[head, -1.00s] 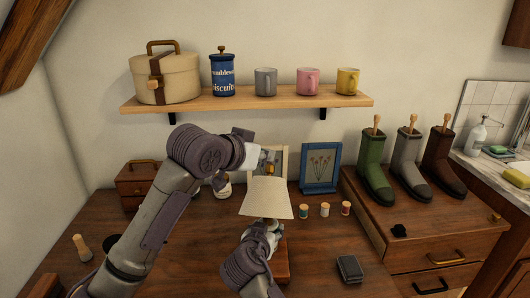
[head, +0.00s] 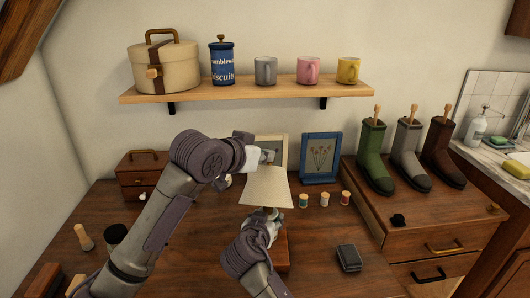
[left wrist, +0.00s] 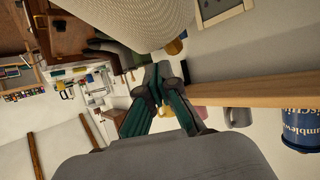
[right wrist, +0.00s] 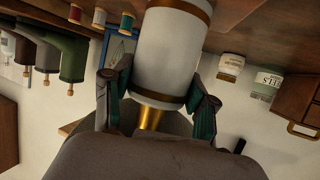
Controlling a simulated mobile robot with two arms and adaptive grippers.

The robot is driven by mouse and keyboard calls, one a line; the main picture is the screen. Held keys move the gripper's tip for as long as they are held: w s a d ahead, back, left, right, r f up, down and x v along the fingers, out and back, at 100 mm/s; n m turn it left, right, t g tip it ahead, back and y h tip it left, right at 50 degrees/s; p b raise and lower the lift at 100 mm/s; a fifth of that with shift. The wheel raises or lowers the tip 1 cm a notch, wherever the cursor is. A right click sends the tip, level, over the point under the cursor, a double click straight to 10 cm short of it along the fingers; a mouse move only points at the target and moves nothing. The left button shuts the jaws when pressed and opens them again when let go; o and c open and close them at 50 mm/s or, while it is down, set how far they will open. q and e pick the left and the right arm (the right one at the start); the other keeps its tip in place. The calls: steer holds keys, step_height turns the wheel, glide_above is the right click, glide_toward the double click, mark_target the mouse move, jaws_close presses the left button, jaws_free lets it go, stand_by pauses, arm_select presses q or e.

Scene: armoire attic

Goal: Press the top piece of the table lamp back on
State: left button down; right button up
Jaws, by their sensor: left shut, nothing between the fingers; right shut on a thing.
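The table lamp stands on the wooden dresser top, with a cream shade (head: 266,187) and a brown base block (head: 282,248). Its white body with gold bands (right wrist: 172,50) and brass neck (right wrist: 151,118) show in the right wrist view. My right gripper (right wrist: 160,103) is shut on the lamp body, a finger on each side, below the shade. My left gripper (head: 268,156) is at the shade's top, shut and empty; its closed fingers (left wrist: 158,78) show beside the shade (left wrist: 130,20) in the left wrist view. Whether they touch it is unclear. The lamp's very top is hidden.
A blue picture frame (head: 321,158) and several thread spools (head: 325,199) stand behind and right of the lamp. A dark box (head: 348,258) lies front right. The wall shelf (head: 245,97) with mugs is above. A small chest (head: 142,177) stands left.

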arm_select(q)
steer(key=shift+f, duration=0.85)
arm_select(e)
steer(key=shift+r, duration=0.15)
arm_select(q)
steer(key=shift+r, duration=3.6)
steer(key=shift+s, duration=0.1)
arm_select(e)
steer(key=o, duration=1.1)
